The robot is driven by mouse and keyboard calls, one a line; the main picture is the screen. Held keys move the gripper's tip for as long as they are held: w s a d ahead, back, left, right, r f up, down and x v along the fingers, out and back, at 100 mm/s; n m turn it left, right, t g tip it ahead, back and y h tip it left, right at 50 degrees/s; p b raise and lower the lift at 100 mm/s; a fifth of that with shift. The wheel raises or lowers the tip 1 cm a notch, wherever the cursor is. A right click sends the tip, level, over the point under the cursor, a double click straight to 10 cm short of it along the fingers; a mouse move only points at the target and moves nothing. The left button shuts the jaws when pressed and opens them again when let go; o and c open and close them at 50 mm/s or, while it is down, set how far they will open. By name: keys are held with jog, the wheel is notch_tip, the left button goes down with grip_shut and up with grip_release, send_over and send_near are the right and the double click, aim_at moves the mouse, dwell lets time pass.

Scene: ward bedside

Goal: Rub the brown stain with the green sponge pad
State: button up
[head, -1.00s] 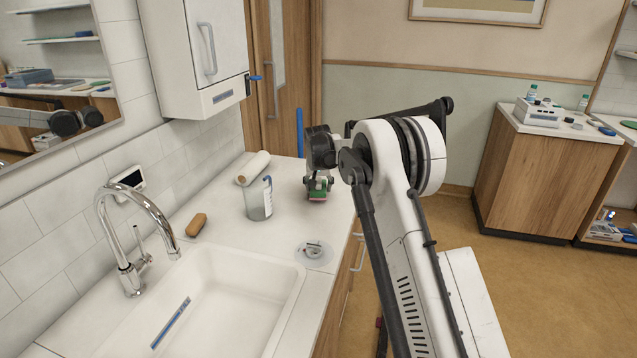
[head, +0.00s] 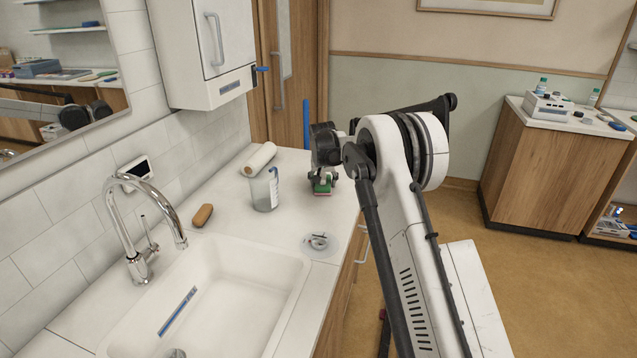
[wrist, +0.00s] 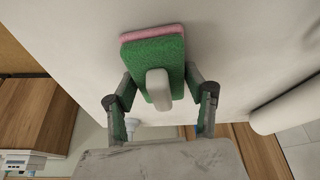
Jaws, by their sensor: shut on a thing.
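The green sponge pad (head: 322,188) is at the counter's far right part in the head view, just under my gripper (head: 323,180). In the wrist view the pad (wrist: 155,58) shows a green layer, a pink layer at its far edge and a pale grip block (wrist: 158,90). I see no brown stain in either view; the pad and arm cover part of the counter.
A small round dish (head: 319,243) lies nearer, beside the sink (head: 240,262). A brown oblong object (head: 203,215) lies behind the sink near the tap (head: 140,225). The counter's right edge is close.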

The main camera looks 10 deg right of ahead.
jog(key=shift+s+d+r, duration=0.1)
jog(key=shift+d+r, duration=0.1)
jog(key=shift+d, duration=0.05)
jog(key=shift+r+p, duration=1.2)
jog(key=shift+r, duration=2.7)
jog(key=shift+s, duration=0.1)
